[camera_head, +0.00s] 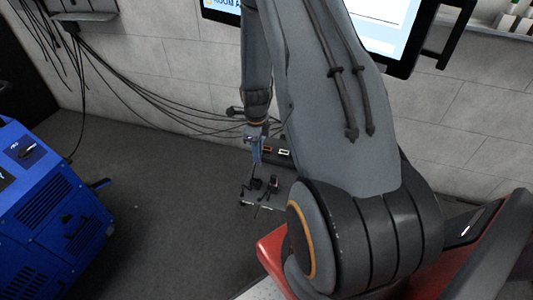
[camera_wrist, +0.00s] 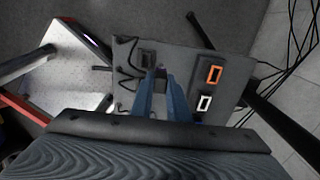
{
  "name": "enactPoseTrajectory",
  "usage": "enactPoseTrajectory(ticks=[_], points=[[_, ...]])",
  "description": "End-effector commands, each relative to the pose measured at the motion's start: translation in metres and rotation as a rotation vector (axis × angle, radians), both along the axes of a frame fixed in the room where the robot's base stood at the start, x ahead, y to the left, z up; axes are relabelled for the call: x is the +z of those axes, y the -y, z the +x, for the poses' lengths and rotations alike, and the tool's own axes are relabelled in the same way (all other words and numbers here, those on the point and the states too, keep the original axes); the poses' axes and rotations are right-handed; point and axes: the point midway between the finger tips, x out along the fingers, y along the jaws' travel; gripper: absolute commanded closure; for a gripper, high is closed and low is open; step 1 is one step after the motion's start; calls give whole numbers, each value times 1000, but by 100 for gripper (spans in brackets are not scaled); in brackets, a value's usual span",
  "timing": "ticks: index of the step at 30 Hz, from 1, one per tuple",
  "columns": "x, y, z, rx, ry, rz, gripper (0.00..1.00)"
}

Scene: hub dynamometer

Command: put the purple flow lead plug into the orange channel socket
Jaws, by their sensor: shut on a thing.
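My gripper (camera_wrist: 160,75) has its blue fingers close together over the dark panel in the wrist view. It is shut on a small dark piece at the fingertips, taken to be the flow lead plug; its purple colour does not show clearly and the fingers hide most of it. The orange channel socket (camera_wrist: 214,73) is an orange frame with a dark opening, to the right of the fingertips and apart from them. In the head view my gripper (camera_head: 256,150) hangs just left of the orange socket (camera_head: 268,149).
A white-framed socket (camera_wrist: 205,103) sits close to the orange one. Black plugs with leads (camera_head: 258,184) lie on a small grey stand below. Black cables (camera_wrist: 285,80) run beside the panel. A blue machine (camera_head: 50,215) stands at left; open floor (camera_head: 150,190) lies between.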

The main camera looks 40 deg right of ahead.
Motion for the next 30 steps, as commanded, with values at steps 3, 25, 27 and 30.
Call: enactPoseTrajectory(ticks=[3, 25, 27, 30], points=[[-1, 5, 4, -1, 1, -1, 100], [-1, 37, 29, -1, 0, 0, 100], [-1, 39, 31, -1, 0, 0, 100], [-1, 44, 34, -1, 1, 0, 100]])
